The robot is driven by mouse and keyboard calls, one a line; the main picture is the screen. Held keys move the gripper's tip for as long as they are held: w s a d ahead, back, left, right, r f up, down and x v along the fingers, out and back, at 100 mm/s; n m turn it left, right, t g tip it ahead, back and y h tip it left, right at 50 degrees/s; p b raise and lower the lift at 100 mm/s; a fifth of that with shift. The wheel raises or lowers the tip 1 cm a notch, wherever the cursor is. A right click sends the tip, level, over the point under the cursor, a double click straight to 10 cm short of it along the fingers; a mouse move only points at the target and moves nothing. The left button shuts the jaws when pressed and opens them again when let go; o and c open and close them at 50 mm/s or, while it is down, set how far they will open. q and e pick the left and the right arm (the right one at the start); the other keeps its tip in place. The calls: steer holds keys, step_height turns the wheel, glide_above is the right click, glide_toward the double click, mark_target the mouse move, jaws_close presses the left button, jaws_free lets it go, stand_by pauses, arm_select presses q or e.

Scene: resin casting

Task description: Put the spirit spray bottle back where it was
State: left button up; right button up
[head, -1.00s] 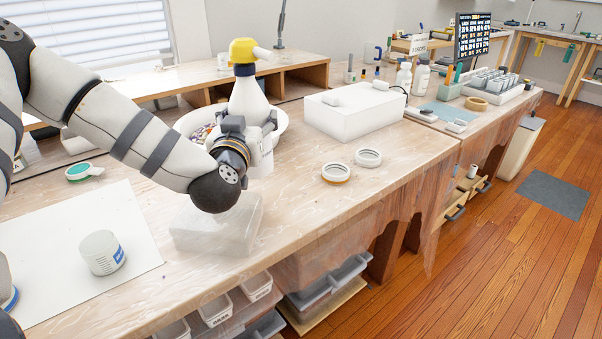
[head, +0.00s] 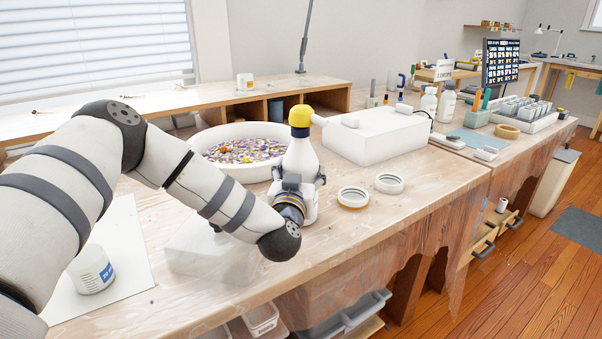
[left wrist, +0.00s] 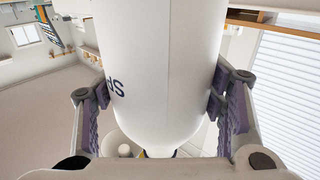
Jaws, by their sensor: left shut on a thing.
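The spirit spray bottle (head: 301,158) is white with a yellow spray head and stands upright in the head view, right of the round white bowl. My left gripper (head: 303,183) is shut on its lower body. In the left wrist view the white bottle (left wrist: 160,65) fills the middle, with part of a dark printed label, between the two purple-padded fingers of the left gripper (left wrist: 162,100). I cannot tell whether the bottle's base touches the bench (head: 400,195). My right gripper is not in view.
The bowl (head: 205,138) holds colourful bits. A white box (head: 375,140) is behind the bottle to the right. Two ring-shaped lids (head: 353,197) (head: 389,183) lie to its right. A clear box (head: 205,255) sits under my forearm. A white jar (head: 92,270) stands on a white sheet (head: 125,240).

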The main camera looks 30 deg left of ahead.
arm_select(q)
steer(key=o, duration=1.4)
steer(key=shift+f, duration=0.1)
steer(key=shift+o, duration=0.2)
steer(key=p+v, duration=0.1)
steer(key=v, duration=1.1)
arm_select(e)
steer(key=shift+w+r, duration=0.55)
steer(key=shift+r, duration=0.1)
